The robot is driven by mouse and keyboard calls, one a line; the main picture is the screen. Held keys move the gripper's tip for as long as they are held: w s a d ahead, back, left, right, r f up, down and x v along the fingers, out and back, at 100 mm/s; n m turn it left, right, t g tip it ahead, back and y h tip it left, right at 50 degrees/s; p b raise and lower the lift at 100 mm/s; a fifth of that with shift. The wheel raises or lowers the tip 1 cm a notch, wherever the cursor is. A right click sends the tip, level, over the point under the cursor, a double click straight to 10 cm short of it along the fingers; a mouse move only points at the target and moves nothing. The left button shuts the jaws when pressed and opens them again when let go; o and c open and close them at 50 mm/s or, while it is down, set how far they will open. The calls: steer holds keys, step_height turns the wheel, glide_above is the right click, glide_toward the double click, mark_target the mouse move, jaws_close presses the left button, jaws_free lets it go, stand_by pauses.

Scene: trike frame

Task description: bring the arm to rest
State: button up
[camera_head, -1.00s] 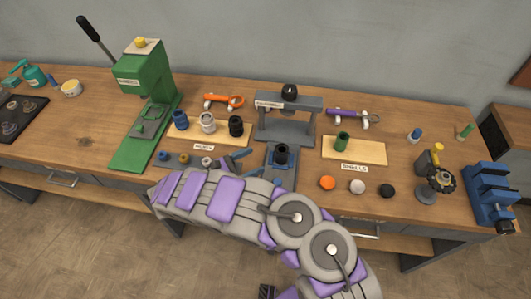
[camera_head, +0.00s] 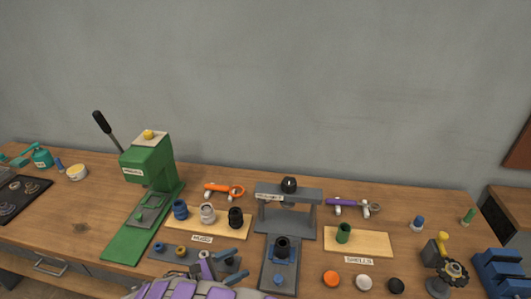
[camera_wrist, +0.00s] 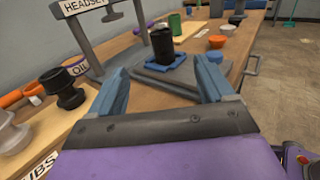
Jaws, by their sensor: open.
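My gripper (camera_head: 238,264) is low at the bench's front in the head view, its blue fingers pointing right. In the wrist view my gripper (camera_wrist: 163,68) is open, with nothing between its fingers. Beyond them is a black cylinder (camera_wrist: 162,45) in a blue holder on the grey headset press base. In the head view the same black cylinder (camera_head: 282,247) stands to the right of my gripper. My purple and grey arm shows at the bottom edge, mostly cut off.
The grey headset press (camera_head: 288,190) and green lever press (camera_head: 147,170) stand on the wooden bench. The hubs board (camera_head: 210,230) holds several hubs; the shells board (camera_head: 372,240) holds a green shell. A grey parts strip (camera_head: 170,258) lies beside my gripper. A blue vise (camera_head: 497,272) is far right.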

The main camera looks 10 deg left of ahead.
steer(key=w+d+r+m+g+h, duration=0.15)
steer(key=d+r+m+g, duration=0.35)
steer(key=d+r, duration=0.5)
steer(key=w+d+r+m+g, duration=0.2)
steer(key=d+r+m+g, duration=0.4)
steer(key=d, duration=0.7)
steer(key=s+d+r+m+g+y, duration=0.1)
steer(key=s+d+r+m+y, duration=0.15)
steer(key=s+d+r, duration=0.35)
steer(key=s+d+r+m+g+y, duration=0.1)
steer(key=s+d+m+y, duration=0.25)
steer(key=s, duration=0.35)
steer(key=s+d+r+m+g+y, duration=0.1)
steer(key=s+d+m+g+y, duration=0.15)
steer(key=s+d+m, duration=0.35)
steer(key=s+a+f+m+t+y, duration=0.1)
steer(key=s+a+y, duration=0.3)
steer(key=s, duration=0.3)
steer(key=s+a+f+m+t+y, duration=0.1)
steer(key=s+a+t+y, duration=0.1)
steer(key=s, duration=0.5)
steer(key=shift+s+a+y, duration=0.15)
steer(key=shift+a+y, duration=0.75)
steer(key=shift+a, duration=0.15)
